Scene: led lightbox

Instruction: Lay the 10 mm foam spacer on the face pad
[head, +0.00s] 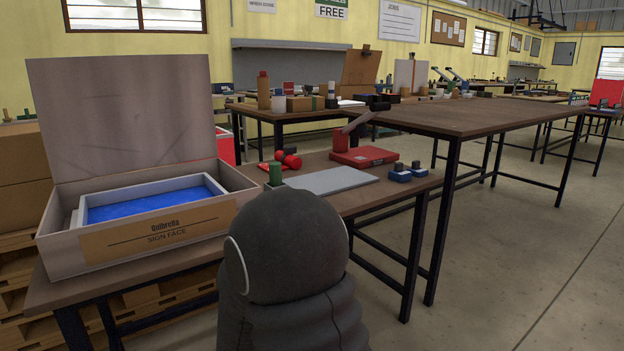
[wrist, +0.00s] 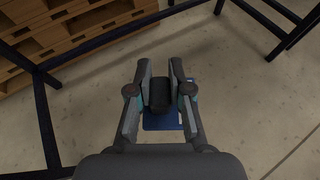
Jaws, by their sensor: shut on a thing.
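In the wrist view my gripper (wrist: 160,84) is shut on the dark knob of a blue flat piece (wrist: 161,121). I take this piece for the foam spacer; no thickness mark is readable. It hangs above the concrete floor, clear of any surface. The head view does not show my gripper or the held piece; my own dark arm fills the lower middle. A flat grey pad (head: 331,180) lies bare on the near bench, probably the face pad. Two similar small blue pieces with dark knobs (head: 401,176) sit at the bench's right end.
An open cardboard box (head: 240,187) marked "SIGN FACE" holds a white-framed tray with a blue inside (head: 150,208). A red press-like tool (head: 363,156) stands behind the pad. A green cylinder (head: 275,173) and red pieces (head: 290,160) stand left. Bench legs and pallets flank the gripper.

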